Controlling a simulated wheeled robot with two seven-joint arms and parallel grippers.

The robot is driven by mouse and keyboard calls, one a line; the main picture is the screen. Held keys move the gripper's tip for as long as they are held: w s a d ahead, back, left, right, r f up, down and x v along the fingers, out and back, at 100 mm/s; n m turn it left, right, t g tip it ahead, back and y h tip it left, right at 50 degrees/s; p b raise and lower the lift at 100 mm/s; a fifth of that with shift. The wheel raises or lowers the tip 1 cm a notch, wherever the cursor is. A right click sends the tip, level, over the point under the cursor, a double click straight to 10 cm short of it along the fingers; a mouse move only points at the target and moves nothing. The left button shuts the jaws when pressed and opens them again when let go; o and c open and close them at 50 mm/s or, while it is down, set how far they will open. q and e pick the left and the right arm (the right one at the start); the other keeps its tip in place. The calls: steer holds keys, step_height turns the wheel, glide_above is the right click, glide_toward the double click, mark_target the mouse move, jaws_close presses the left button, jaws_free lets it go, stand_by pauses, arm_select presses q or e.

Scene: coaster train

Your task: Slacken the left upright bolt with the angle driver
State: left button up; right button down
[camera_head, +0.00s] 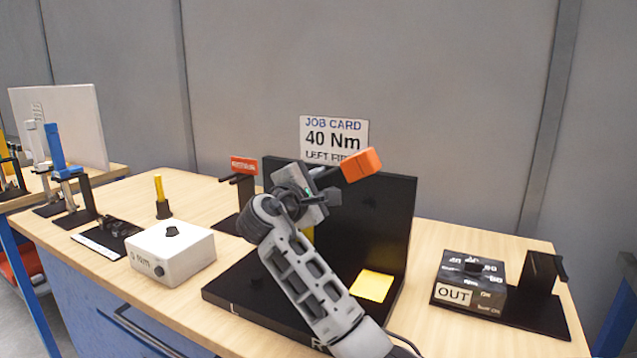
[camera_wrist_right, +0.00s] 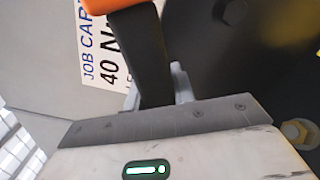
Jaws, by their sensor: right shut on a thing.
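My right gripper (camera_head: 318,196) is shut on the angle driver, a tool with a black shaft (camera_wrist_right: 150,55) and an orange block end (camera_head: 361,165). It holds the tool in front of the black upright panel (camera_head: 395,215), whose base is marked L and R. In the right wrist view, a dark hex bolt (camera_wrist_right: 231,11) and a brassy bolt with a washer (camera_wrist_right: 297,131) show on dark surfaces. I cannot tell which is the left upright bolt, or whether the driver touches a bolt. My arm hides much of the fixture. My left gripper is not in view.
A white box (camera_head: 172,252) with a knob stands at left, near a red-signed stand (camera_head: 243,166). A black box marked OUT (camera_head: 468,285) and a black stand (camera_head: 540,280) are at right. A yellow pad (camera_head: 371,285) lies on the base. The job card (camera_head: 334,138) reads 40 Nm.

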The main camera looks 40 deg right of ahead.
steer(key=shift+d+r, duration=0.15)
steer(key=shift+r, duration=0.1)
steer(key=shift+p, duration=0.4)
steer(key=shift+x, duration=0.95)
stand_by(1.8)
steer(key=shift+s+r+p, duration=0.1)
steer(key=shift+r+p, duration=0.1)
steer(key=shift+p, duration=0.3)
stand_by(1.2)
steer(key=shift+p, duration=0.35)
stand_by(0.4)
steer(key=shift+a+f, duration=0.15)
steer(key=shift+a, duration=0.1)
steer(key=shift+a, duration=0.1)
steer(key=shift+p+v, duration=1)
steer(key=shift+v, duration=0.95)
